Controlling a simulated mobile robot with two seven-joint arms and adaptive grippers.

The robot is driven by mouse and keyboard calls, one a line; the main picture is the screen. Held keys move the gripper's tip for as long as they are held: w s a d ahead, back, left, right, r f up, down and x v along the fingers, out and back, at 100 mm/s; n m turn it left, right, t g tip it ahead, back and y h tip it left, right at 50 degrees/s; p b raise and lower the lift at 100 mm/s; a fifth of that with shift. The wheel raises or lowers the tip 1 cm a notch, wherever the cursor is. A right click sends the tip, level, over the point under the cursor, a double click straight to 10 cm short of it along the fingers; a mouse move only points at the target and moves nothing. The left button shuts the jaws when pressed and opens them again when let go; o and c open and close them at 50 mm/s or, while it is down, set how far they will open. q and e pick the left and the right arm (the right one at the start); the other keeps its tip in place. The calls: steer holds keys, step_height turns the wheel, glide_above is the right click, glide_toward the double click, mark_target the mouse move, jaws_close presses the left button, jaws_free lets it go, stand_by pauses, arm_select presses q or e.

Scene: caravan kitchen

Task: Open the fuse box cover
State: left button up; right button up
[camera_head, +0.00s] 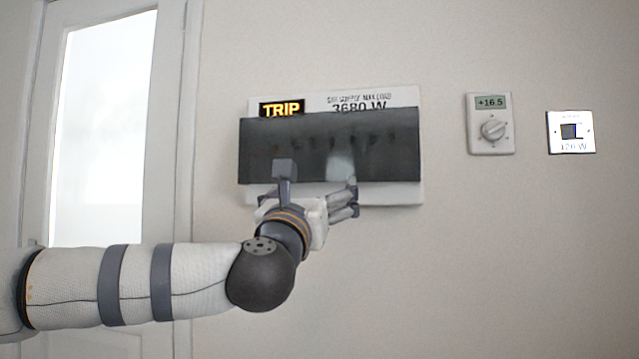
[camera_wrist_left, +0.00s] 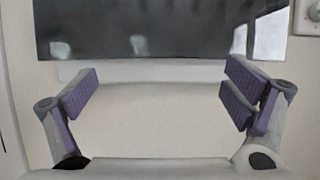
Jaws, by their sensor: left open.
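The fuse box (camera_head: 405,193) is a white panel on the wall with a yellow "TRIP" label and "3680 W" along its top. Its dark, see-through cover (camera_head: 385,150) hangs down over the front, and a row of switches shows dimly behind it. The cover also fills the top of the left wrist view (camera_wrist_left: 150,30). My left gripper (camera_head: 318,180) is in front of the lower part of the cover, its fingers spread wide and empty. In the left wrist view the fingers stand at either side, below the cover's lower edge. I cannot tell whether they touch it. My right gripper is not in view.
A thermostat (camera_head: 490,124) reading +16.5 with a round knob is on the wall to the right. A small white switch plate (camera_head: 571,132) marked in watts is further right. A door with a bright pane (camera_head: 100,120) is at the left. The wall below the box is bare.

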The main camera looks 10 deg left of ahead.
mark_target(321, 182)
arm_select(q)
steer(key=x, duration=0.5)
steer(key=shift+w+p, duration=0.1)
steer(key=shift+p, duration=0.25)
steer(key=shift+f, duration=0.1)
steer(key=c, duration=1.7)
